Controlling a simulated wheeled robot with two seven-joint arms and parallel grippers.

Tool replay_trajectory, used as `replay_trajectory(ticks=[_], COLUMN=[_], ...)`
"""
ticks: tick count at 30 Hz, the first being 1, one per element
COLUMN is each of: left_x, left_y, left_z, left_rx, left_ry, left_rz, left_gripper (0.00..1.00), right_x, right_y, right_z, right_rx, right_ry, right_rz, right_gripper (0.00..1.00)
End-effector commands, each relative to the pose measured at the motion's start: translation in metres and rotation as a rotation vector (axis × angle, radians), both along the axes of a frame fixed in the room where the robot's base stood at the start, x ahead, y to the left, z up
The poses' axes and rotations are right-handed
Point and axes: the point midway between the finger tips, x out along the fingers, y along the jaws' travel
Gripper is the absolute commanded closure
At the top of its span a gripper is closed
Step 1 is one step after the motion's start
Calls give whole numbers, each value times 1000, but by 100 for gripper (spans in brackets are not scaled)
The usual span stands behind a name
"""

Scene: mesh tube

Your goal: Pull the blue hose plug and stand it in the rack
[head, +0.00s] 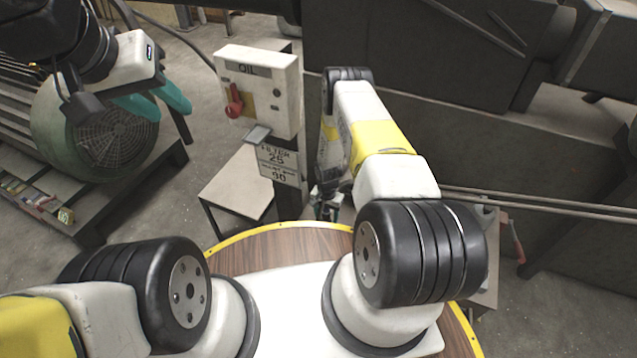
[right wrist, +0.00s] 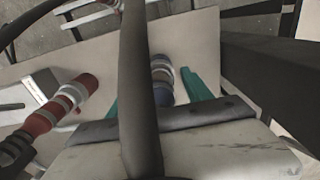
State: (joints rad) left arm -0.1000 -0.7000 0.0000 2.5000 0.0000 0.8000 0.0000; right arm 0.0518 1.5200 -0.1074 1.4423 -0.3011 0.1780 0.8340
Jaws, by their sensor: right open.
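The blue hose plug (right wrist: 162,78), with pale bands, shows in the right wrist view, partly hidden by a dark bar. My right gripper (right wrist: 154,92) is open, with one teal finger on either side of the plug. I cannot tell whether either finger touches it. In the head view my right arm reaches forward and hides most of this area; a little blue shows near its end. My left gripper (head: 160,104) is empty, with its teal fingers apart, at the upper left. I cannot make out the rack for certain.
A red banded plug (right wrist: 65,103) lies left of the blue one. A white OIL box (head: 258,88) with a red handle stands on a post left of my right arm. A pale table (head: 238,183) is below it. A green round fan housing (head: 105,140) is at left.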

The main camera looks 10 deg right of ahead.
Motion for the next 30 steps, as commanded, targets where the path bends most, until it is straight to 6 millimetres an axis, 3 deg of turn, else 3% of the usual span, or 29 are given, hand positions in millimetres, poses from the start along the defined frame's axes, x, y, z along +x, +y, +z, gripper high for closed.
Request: replay_trajectory(ticks=[28, 30], left_x=[0, 0], left_y=[0, 0], left_z=[0, 0], left_rx=[0, 0], left_ry=[0, 0], left_rz=[0, 0], left_gripper=[64, 64], right_x=[0, 0], right_y=[0, 0], right_z=[0, 0], right_rx=[0, 0], right_ry=[0, 0], right_rz=[0, 0], right_gripper=[42, 54])
